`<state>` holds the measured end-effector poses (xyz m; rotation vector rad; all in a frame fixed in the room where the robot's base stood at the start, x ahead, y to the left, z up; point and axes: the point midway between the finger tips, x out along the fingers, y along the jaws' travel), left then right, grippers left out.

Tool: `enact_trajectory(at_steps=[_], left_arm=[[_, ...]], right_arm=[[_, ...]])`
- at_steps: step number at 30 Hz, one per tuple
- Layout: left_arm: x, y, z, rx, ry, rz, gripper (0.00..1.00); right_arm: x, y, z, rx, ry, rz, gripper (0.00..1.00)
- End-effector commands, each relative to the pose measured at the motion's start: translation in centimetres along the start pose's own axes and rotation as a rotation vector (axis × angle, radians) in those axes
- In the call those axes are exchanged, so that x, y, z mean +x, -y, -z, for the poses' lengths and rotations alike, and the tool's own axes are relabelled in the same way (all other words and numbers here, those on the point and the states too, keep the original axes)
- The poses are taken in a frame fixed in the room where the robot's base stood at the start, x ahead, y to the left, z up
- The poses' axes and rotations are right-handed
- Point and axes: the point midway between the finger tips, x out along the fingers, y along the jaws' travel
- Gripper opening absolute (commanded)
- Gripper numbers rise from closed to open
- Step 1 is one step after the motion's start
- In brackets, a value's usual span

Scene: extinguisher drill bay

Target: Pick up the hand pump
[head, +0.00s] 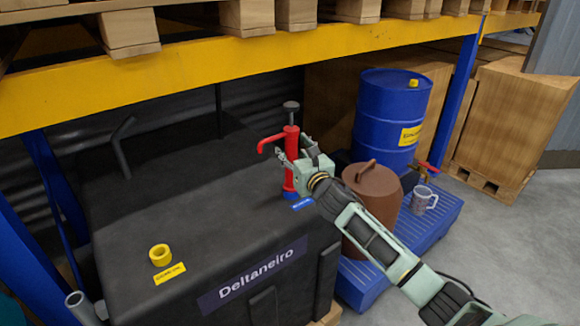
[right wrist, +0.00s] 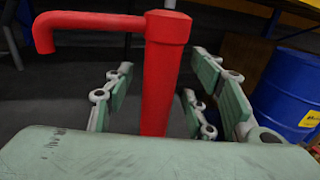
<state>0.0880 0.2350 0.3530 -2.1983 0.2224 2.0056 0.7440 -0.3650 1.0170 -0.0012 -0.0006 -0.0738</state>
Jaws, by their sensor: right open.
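The red hand pump (head: 290,165) stands upright on the black tank (head: 210,215), with a spout pointing left and a dark knob on top. Its foot sits in a blue ring near the tank's right end. My right gripper (head: 287,158) is at the pump's body, below the spout. In the right wrist view the pump (right wrist: 160,75) stands between the open fingers of the right gripper (right wrist: 158,105), with gaps visible on both sides. My left gripper is not in view.
A yellow cap (head: 160,255) sits on the tank at left. Right of the tank are a brown lidded container (head: 370,205), a blue drum (head: 388,115) and a mug (head: 422,200) on a blue pallet (head: 440,215). A yellow shelf beam (head: 220,73) crosses above the tank.

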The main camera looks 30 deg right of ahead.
Motion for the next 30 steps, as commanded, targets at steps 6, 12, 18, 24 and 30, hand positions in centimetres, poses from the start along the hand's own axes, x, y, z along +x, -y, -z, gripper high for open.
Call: enact_trajectory(at_steps=[6, 12, 18, 24, 30], left_arm=[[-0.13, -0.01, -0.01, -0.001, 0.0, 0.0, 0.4], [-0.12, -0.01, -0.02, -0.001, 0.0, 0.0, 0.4], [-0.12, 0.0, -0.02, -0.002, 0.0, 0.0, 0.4], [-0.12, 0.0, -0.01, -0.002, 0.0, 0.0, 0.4], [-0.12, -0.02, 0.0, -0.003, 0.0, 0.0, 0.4]], right_arm=[[1.21, -0.04, 0.06, 0.001, -0.001, -0.001, 0.51], [1.2, -0.03, 0.08, 0.001, -0.001, -0.001, 0.51], [1.18, -0.02, 0.07, 0.001, -0.001, 0.0, 0.33], [1.17, -0.01, 0.07, 0.001, -0.001, 0.0, 0.16], [1.17, -0.01, 0.07, 0.001, -0.001, 0.0, 0.0]])
